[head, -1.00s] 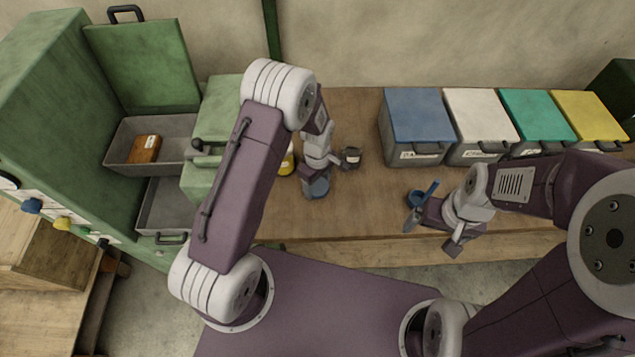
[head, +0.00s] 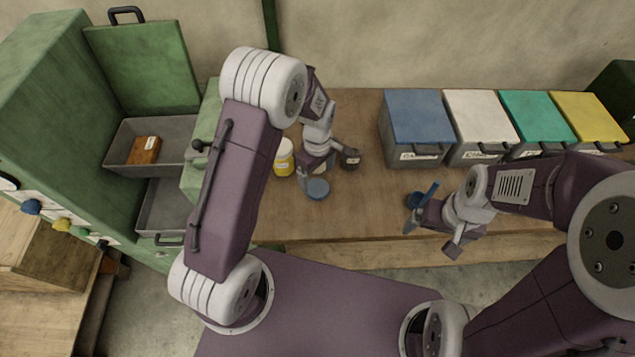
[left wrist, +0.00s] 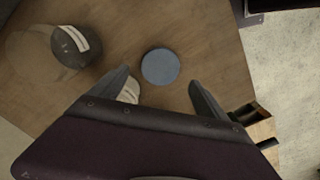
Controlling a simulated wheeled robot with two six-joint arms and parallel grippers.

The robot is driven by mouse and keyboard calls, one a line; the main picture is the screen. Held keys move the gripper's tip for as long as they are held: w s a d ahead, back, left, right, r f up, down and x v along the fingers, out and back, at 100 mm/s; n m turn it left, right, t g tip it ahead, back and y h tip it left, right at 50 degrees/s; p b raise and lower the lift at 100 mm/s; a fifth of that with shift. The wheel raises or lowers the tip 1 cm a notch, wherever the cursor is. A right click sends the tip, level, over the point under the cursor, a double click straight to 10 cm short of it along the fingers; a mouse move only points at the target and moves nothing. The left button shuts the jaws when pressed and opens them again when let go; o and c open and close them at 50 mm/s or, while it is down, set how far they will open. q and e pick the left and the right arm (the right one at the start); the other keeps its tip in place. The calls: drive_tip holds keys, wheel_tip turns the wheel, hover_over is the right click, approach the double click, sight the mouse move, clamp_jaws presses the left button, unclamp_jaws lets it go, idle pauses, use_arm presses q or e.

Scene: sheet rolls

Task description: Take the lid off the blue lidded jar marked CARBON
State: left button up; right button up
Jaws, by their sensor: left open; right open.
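A flat blue disc (head: 318,189), looking like the lid of the blue jar, lies on the table just in front of my left gripper (head: 317,170). It also shows in the left wrist view (left wrist: 160,66), between and beyond the open fingertips. My left gripper is open and does not touch the disc. A pale piece (left wrist: 130,91) shows beside its left finger, mostly hidden; I cannot tell whether it is the jar's body. No CARBON mark is readable. My right gripper (head: 432,236) is open, near the table's front edge.
A blue scoop-like thing (head: 415,200) is beside my right gripper. Lidded bins (head: 417,115) line the back right. The table's middle is clear.

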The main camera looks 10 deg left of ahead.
sight(317, 187)
use_arm(q)
wheel_tip(317, 187, up, 6)
drive_tip(key=s+a+r+m, duration=0.1)
drive_tip(key=s+a+m, duration=0.1)
drive_tip(key=s+m, duration=0.4)
drive_tip(key=s+a+r+m+t, duration=0.1)
drive_tip(key=s+a+r+m, duration=0.1)
drive_tip(key=s+m, duration=0.4)
drive_tip(key=s+a, duration=0.1)
drive_tip(key=s, duration=0.1)
drive_tip(key=shift+s+a, duration=0.15)
drive_tip(key=shift+s, duration=0.15)
drive_tip(key=shift+s, duration=0.15)
drive_tip(key=shift+a, duration=0.1)
